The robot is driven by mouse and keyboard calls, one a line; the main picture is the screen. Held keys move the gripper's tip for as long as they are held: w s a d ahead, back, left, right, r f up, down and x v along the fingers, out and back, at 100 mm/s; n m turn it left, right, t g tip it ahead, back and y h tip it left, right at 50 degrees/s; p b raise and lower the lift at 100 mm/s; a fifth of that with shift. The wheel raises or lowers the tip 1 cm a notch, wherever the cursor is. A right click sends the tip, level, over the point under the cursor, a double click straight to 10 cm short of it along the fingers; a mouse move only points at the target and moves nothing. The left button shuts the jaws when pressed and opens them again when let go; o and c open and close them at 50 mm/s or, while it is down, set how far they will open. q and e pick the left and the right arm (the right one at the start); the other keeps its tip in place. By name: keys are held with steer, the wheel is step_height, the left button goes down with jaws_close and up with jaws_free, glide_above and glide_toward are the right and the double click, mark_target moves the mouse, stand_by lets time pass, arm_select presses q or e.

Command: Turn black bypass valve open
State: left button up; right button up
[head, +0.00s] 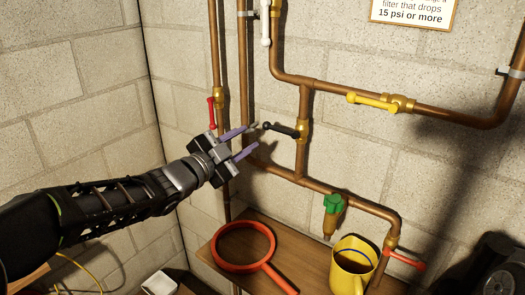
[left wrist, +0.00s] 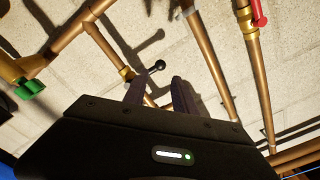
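The black bypass valve handle (head: 281,129) lies nearly level on a brass valve body (head: 304,130) in a vertical copper pipe, its ball end pointing left. My left gripper (head: 254,138) is open, with its fingers apart just left of the ball end. In the left wrist view the black handle (left wrist: 157,66) shows beyond the two fingertips, its ball end in line with the gap between them (left wrist: 158,80). Nothing is held. I cannot tell if a finger touches the handle. My right gripper is not in view.
A red handle (head: 211,113) is on the pipe just behind my left gripper. A yellow handle (head: 371,101), white handle (head: 265,28), green knob (head: 334,203) and another red handle (head: 405,259) are on nearby pipes.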

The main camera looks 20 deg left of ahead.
mark_target(264, 126)
arm_select(q)
steer(key=p+x, duration=0.1)
steer(key=x, duration=0.6)
steer(key=shift+w+r+p, duration=0.15)
steer(key=shift+w+p, duration=0.1)
steer(key=shift+p, duration=0.05)
steer(key=shift+c, duration=0.4)
steer(key=c, duration=0.5)
steer(key=shift+d+f+b, duration=0.15)
steer(key=shift+f+b, duration=1.25)
steer(key=shift+b, duration=0.25)
jaws_close()
steer(key=shift+d+f, duration=0.1)
steer(key=shift+s+d+f+b, duration=0.1)
steer(key=shift+d+f+b, duration=0.2)
steer(key=shift+f+b, duration=0.35)
steer(key=shift+s+d+f+b, duration=0.15)
steer(key=shift+d+f+b, duration=0.2)
steer(key=shift+b, duration=0.55)
steer(key=shift+a+f, duration=0.1)
